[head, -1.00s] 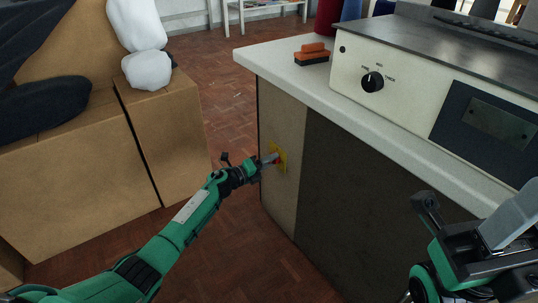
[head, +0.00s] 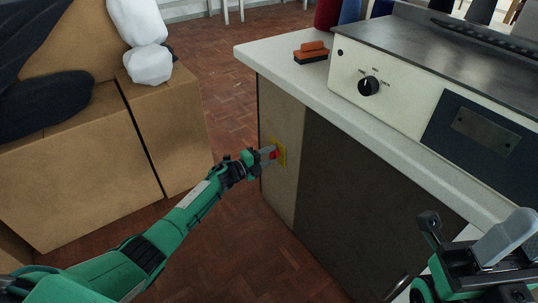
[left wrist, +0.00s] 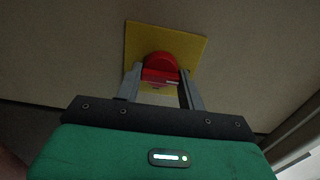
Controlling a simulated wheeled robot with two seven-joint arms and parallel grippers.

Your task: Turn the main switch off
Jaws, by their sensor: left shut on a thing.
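The main switch is a red rotary knob (left wrist: 160,68) on a square yellow plate (left wrist: 190,47), fixed to the side panel of the cabinet.
A machine with a black dial (head: 368,87) stands on the white worktop (head: 290,75) above the switch. An orange brush (head: 311,51) lies near the worktop's corner. Cardboard boxes (head: 70,185) stand at the left. Bare brick-patterned floor (head: 235,240) lies between.

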